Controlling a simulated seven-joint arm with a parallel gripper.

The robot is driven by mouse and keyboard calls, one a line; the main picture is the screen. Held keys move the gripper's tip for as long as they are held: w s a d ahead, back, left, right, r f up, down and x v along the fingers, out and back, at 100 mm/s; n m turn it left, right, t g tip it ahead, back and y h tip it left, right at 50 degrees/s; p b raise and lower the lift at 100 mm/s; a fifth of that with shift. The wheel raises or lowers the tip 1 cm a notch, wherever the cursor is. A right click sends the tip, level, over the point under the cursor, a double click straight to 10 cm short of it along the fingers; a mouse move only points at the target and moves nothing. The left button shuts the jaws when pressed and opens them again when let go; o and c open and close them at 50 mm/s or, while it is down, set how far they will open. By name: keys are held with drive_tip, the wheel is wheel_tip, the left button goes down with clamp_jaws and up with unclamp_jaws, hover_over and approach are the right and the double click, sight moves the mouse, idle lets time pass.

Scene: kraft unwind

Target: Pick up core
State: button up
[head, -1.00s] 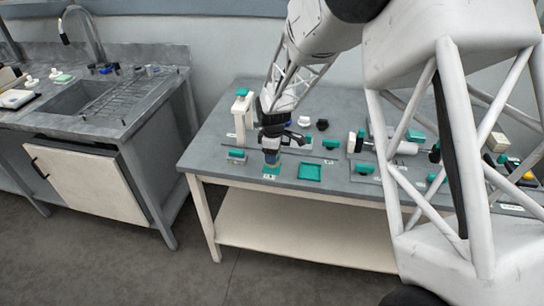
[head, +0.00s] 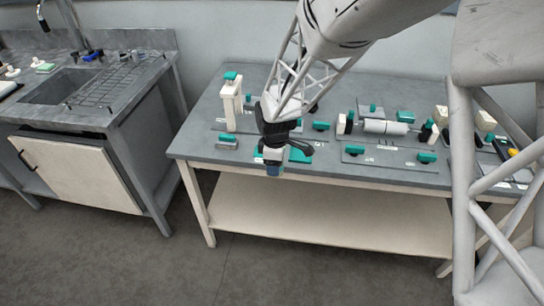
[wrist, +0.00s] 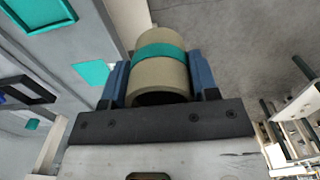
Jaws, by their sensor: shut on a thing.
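The core is a tan hollow cylinder with a teal band, seen large in the wrist view (wrist: 172,78). My gripper (wrist: 160,72) is shut on it, with a blue finger on each side. In the head view my gripper (head: 273,168) is at the front edge of the table, and the core is mostly hidden by the fingers there. In the wrist view, floor shows behind the core and the table lies to its left, so it appears held clear of the tabletop.
The grey table (head: 210,107) carries a white roll (head: 385,127), a cream post with a teal top (head: 232,105) and several teal-marked fixtures. A cream lower shelf (head: 330,218) sits beneath. A sink bench (head: 110,110) stands at left, with open floor between.

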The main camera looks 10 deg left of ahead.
drive_tip(key=shift+s+d, duration=0.2)
drive_tip(key=shift+s, duration=0.15)
idle(0.6)
drive_tip(key=w+a+r, duration=0.2)
drive_tip(key=w+a, duration=0.1)
drive_tip(key=w, duration=1.1)
drive_tip(key=w+a+r, duration=0.3)
drive_tip(key=w, duration=1.2)
drive_tip(key=shift+r, duration=0.15)
drive_tip(key=shift+f, duration=2.55)
drive_tip(key=shift+f, duration=1.3)
